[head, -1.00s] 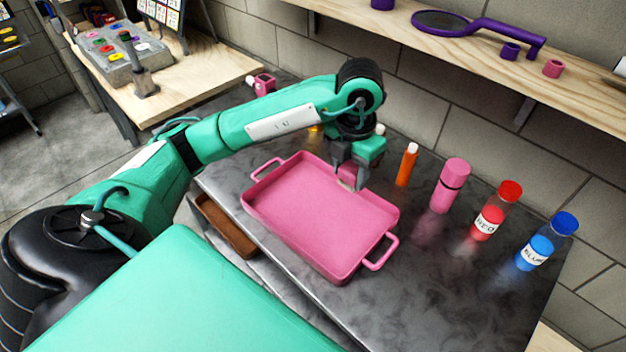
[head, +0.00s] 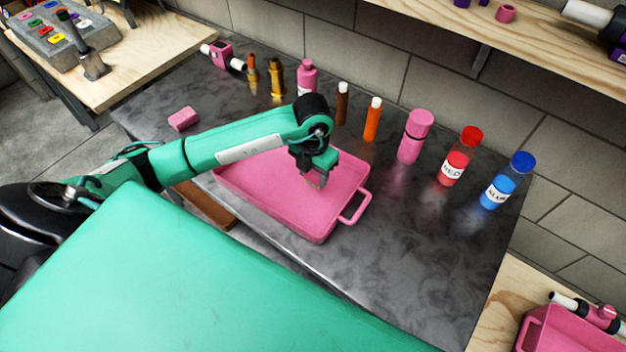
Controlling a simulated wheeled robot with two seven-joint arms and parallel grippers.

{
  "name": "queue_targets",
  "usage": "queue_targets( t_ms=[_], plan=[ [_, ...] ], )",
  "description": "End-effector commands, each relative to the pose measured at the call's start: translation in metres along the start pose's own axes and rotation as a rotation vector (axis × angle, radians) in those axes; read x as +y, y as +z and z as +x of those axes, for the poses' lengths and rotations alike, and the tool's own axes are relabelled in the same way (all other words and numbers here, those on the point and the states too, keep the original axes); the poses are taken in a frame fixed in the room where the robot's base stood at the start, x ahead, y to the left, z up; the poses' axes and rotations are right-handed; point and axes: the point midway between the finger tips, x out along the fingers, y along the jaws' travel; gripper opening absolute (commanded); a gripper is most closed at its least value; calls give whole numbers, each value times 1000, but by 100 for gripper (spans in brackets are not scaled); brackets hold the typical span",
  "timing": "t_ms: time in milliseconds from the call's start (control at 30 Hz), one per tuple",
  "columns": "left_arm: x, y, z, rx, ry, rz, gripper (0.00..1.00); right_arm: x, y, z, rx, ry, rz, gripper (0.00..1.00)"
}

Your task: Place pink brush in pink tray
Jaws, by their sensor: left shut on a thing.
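The pink tray (head: 262,190) lies on the dark metal tabletop, its handle (head: 356,207) at the right end. My left gripper (head: 318,182) reaches from the left over the right part of the tray, pointing down. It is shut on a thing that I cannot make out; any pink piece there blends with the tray. I cannot tell whether it touches the tray floor. My left forearm hides the tray's far left side. No brush shape shows clearly. A pink block (head: 183,118) lies on the tabletop at the left. My right gripper is not in view.
Behind the tray stand a pink bottle (head: 307,75), a brown tube (head: 342,103), an orange tube (head: 372,119), a pink flask (head: 414,137), a red bottle (head: 456,160) and a blue bottle (head: 500,187). Another pink tray (head: 540,335) is at bottom right. The tabletop's front right is clear.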

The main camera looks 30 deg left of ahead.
Motion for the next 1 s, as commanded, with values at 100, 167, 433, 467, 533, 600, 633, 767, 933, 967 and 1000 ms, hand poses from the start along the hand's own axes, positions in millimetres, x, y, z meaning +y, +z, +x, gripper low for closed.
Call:
queue_targets(
  t_ms=[100, 167, 433, 467, 533, 600, 633, 767, 933, 967, 1000],
  plan=[
    [0, 0, 7, 1, -1, 0, 24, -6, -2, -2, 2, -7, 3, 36],
    [0, -1, 13, 2, -1, 0, 24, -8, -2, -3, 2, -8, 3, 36],
    [0, 0, 45, 0, -1, 0, 24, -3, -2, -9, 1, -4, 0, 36],
    [0, 0, 45, -1, -1, 0, 24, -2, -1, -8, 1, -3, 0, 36],
    [0, 0, 45, -1, 0, 0, 24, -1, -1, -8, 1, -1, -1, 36],
    [0, 0, 45, -1, 0, 0, 24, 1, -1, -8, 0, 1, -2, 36],
    [0, 0, 45, -1, 0, 0, 24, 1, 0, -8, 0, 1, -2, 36],
    [0, 0, 49, -1, 0, 0, 49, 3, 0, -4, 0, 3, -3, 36],
    [0, 0, 48, -1, 0, 0, 68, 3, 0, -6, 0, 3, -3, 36],
    [0, 0, 48, -1, 0, 0, 68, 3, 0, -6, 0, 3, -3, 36],
    [0, 0, 48, -1, 0, 0, 68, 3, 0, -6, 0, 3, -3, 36]
  ],
)
